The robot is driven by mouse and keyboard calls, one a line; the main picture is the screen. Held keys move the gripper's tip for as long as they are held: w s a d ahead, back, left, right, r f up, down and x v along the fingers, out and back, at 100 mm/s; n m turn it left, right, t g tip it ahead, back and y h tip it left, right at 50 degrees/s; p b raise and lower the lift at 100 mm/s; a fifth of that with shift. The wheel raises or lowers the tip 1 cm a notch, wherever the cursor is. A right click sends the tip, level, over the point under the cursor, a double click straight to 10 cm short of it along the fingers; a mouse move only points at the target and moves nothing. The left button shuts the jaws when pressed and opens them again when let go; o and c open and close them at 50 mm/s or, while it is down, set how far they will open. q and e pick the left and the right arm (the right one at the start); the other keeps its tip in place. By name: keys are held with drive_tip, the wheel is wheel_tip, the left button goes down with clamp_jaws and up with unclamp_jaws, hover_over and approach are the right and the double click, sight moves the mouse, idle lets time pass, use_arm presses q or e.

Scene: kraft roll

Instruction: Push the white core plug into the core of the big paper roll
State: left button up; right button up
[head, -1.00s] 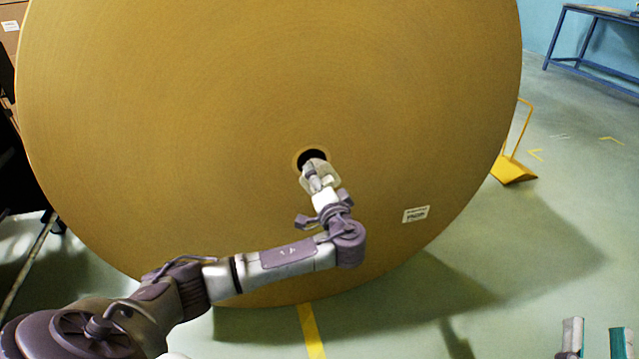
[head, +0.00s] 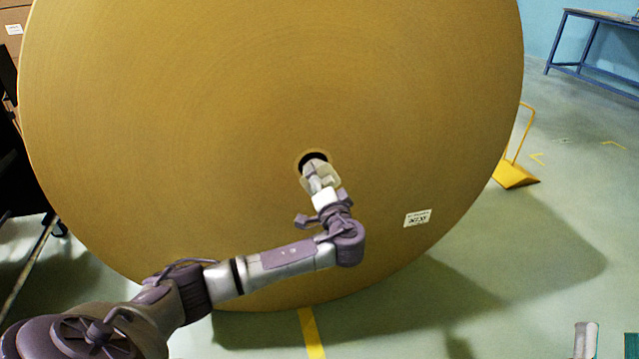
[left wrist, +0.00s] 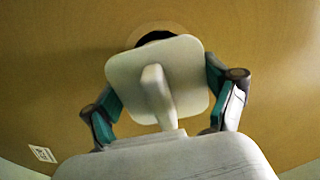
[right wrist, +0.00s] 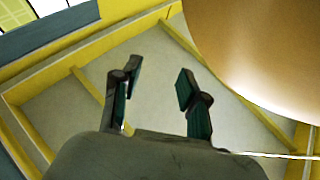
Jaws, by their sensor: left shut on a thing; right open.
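The big paper roll (head: 200,130) stands upright and fills most of the head view. Its core (head: 313,157) is a dark round hole near the middle. My left gripper (left wrist: 165,100) is shut on the white core plug (left wrist: 185,62), with a finger on each side. The plug, a pale rounded plate with a rib, covers most of the core in the left wrist view; only a dark strip shows above it. In the head view the plug (head: 333,176) is at the core's lower edge; I cannot tell whether it touches. My right gripper (right wrist: 155,88) is open and empty.
A yellow stand (head: 515,174) is on the floor right of the roll, with a blue table (head: 595,60) behind. The right wrist view shows yellow floor framing (right wrist: 60,55) and a large tan curved surface (right wrist: 270,50). Green floor to the right is mostly clear.

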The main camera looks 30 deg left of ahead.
use_arm(q)
drive_tip(key=shift+w+a, duration=0.45)
drive_tip(key=shift+a, duration=0.05)
use_arm(e)
drive_tip(key=shift+s+r+t, duration=0.3)
drive_tip(key=shift+r+t, duration=0.05)
drive_tip(key=shift+r, duration=0.15)
drive_tip(key=shift+s+r+t, duration=0.3)
drive_tip(key=shift+r+t, duration=0.05)
drive_tip(key=shift+r, duration=0.15)
use_arm(q)
drive_tip(key=shift+w+a+b, duration=0.15)
drive_tip(key=shift+b, duration=0.15)
use_arm(e)
drive_tip(key=shift+s, duration=0.2)
